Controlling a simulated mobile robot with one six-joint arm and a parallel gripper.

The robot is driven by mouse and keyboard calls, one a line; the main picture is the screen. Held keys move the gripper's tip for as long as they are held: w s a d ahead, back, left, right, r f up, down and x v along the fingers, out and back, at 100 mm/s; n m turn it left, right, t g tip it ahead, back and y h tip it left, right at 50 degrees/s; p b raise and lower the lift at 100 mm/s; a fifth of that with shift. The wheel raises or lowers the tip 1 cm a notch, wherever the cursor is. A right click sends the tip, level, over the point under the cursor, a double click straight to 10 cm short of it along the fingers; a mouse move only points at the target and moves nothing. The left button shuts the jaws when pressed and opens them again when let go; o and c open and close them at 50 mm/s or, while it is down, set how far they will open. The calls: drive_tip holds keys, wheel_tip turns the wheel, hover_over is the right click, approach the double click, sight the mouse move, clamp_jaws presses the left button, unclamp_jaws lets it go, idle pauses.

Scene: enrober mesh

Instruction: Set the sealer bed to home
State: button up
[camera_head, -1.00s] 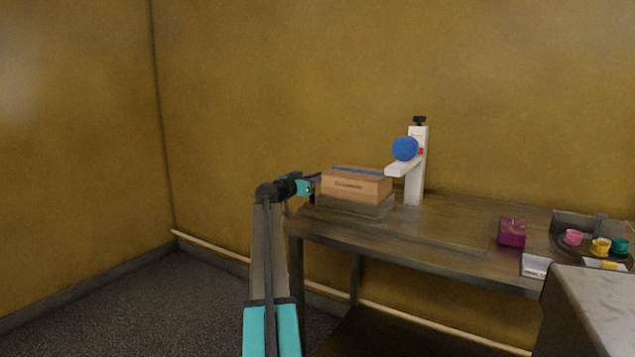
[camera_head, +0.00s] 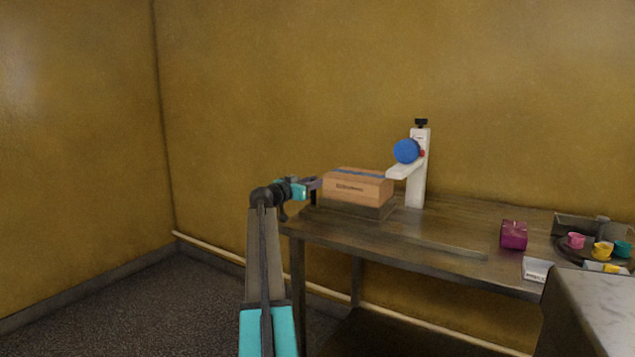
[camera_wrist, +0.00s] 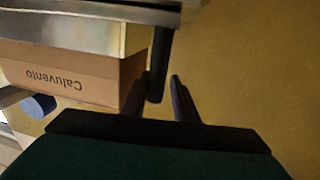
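The sealer bed (camera_head: 378,213) is a low grey block on the table, carrying a brown carton (camera_head: 357,193) with blue tape along its top. A dark upright post (camera_head: 313,198) stands at the bed's left end. My gripper (camera_head: 314,183) is at this post, left of the carton. In the wrist view, the bed's metal edge (camera_wrist: 75,33) and the carton (camera_wrist: 70,80) are at upper left. The dark post (camera_wrist: 161,55) shows between my fingers (camera_wrist: 162,78), which look apart; contact cannot be told. The white sealer column (camera_head: 418,170) with a blue roll (camera_head: 406,151) stands just right of the carton.
The table (camera_head: 460,222) has a flat rail (camera_head: 435,246) running right from the bed. A grey counter (camera_head: 595,310) is at lower right.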

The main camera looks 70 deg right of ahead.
drive_tip(key=v, duration=1.2)
drive_tip(key=shift+d, duration=0.15)
